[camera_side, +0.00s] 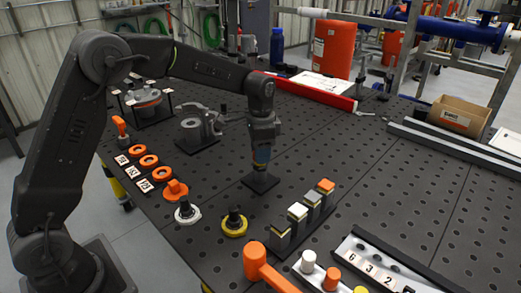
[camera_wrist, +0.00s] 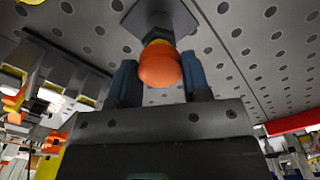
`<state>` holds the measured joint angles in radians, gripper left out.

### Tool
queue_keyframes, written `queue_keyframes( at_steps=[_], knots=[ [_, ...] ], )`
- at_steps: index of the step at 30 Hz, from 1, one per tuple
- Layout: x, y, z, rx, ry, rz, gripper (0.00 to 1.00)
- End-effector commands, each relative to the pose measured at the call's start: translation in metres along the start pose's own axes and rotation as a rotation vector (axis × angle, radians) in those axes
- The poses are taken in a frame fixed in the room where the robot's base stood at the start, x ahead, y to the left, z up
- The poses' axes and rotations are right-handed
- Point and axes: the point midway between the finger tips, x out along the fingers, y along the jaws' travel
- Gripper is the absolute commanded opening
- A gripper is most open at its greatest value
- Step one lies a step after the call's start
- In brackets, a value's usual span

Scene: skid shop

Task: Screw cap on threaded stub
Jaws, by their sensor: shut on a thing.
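The orange cap (camera_wrist: 160,68) is between the two blue fingers of my gripper (camera_wrist: 158,78) in the wrist view. My gripper is shut on it. A yellow band shows at the cap's far end, lined up with the dark stub (camera_wrist: 158,22) on a square base plate (camera_wrist: 185,17). I cannot tell whether the cap is touching or threaded on the stub. In the side view my gripper (camera_side: 262,160) points straight down over the dark base plate (camera_side: 260,183). The cap is mostly hidden there by the fingers.
A white ring fitting (camera_side: 187,213) and a yellow one (camera_side: 234,224) stand front left. A row of blocks with coloured tops (camera_side: 298,211) stands front right, near an orange hammer (camera_side: 265,270). A grey clamp-like part (camera_side: 196,132) is left of my gripper.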

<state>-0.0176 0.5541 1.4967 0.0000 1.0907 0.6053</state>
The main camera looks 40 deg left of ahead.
Motion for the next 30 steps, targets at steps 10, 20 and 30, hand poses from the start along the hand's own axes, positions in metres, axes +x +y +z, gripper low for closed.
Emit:
queue_keyframes(
  at_steps=[10,20,30],
  knots=[
    [-0.0007,-0.0002,-0.0004,-0.003,0.002,-0.001,0.71],
    [0.0,0.0,-0.0001,-0.004,0.0,0.0,0.86],
    [-0.0031,-0.0001,-0.0002,-0.004,0.001,-0.001,0.86]
  ],
)
